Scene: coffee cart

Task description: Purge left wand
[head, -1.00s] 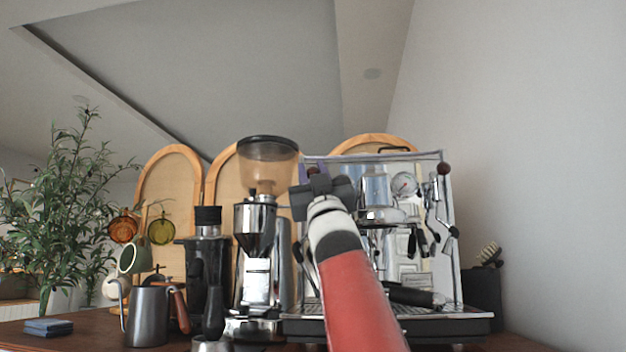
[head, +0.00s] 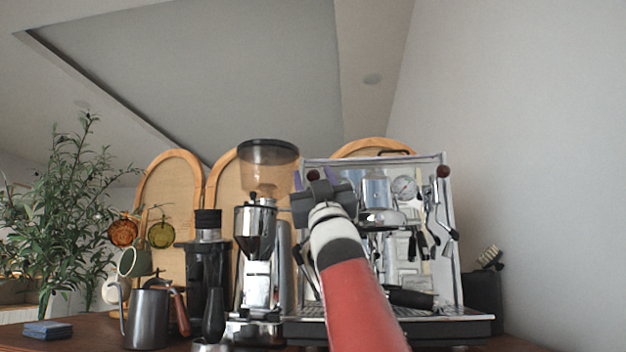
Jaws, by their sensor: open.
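The chrome espresso machine (head: 425,275) stands on the wooden counter at the right of centre. Its left wand (head: 303,265) hangs at the machine's left edge and is partly hidden by my arm. A dark round knob (head: 313,175) shows at the machine's upper left, right by my gripper (head: 312,188). My gripper is open, its jaws at the knob; I cannot tell whether they touch it. The right wand (head: 447,230) and its knob (head: 443,171) are in clear view. The drip tray (head: 440,313) lies below.
The grinder (head: 258,220) stands just left of the machine. A black device (head: 208,265), a steel pitcher (head: 147,315) and hanging mugs (head: 135,262) are further left. A blue cloth (head: 47,329) lies at the far left. A black container (head: 483,300) stands at the right.

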